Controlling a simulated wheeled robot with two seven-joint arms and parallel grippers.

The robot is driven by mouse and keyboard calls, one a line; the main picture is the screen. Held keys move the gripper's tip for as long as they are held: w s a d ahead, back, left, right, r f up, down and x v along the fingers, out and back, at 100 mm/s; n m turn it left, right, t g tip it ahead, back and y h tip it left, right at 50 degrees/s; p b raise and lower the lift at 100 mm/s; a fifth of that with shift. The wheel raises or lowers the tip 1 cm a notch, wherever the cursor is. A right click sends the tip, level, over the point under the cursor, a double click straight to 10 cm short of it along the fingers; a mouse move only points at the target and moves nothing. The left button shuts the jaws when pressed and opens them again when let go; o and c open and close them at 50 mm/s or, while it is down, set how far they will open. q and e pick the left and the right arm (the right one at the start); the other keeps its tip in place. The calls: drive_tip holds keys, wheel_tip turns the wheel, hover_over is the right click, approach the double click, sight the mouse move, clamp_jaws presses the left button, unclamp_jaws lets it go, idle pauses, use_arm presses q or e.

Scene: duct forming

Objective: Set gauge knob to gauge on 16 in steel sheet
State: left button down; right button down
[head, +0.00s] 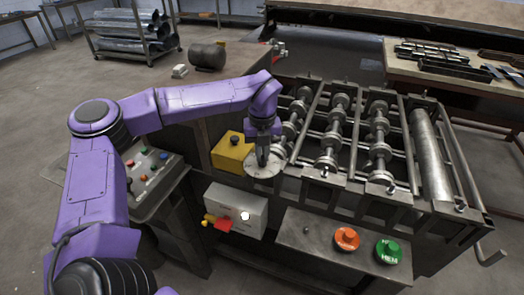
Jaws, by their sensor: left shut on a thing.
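The gauge knob (262,168) appears as a pale round dial at the left front of the roll-forming machine (350,140). My left gripper (262,160) points down over it and is shut, with its fingers at the middle of the dial. The fingers hide the dial's centre, and its markings are too small to read. I cannot make out a separate steel sheet with a gauge mark. My right gripper is not in view.
A yellow box (231,152) with a black knob stands just left of the dial. A grey box (236,210) with a red and yellow switch is below. Orange (346,238) and green (389,251) buttons sit front right. A control panel (150,172) is left.

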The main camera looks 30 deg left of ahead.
use_arm(q)
drive_tip(key=m+p, duration=0.1)
drive_tip(key=m, duration=0.3)
drive_tip(key=shift+m, duration=0.7)
drive_tip(key=c, duration=1.2)
unclamp_jaws()
drive_tip(key=shift+r, duration=0.1)
wheel_tip(320, 180, up, 10)
drive_tip(key=shift+r+b, duration=0.2)
drive_tip(key=shift+b, duration=0.85)
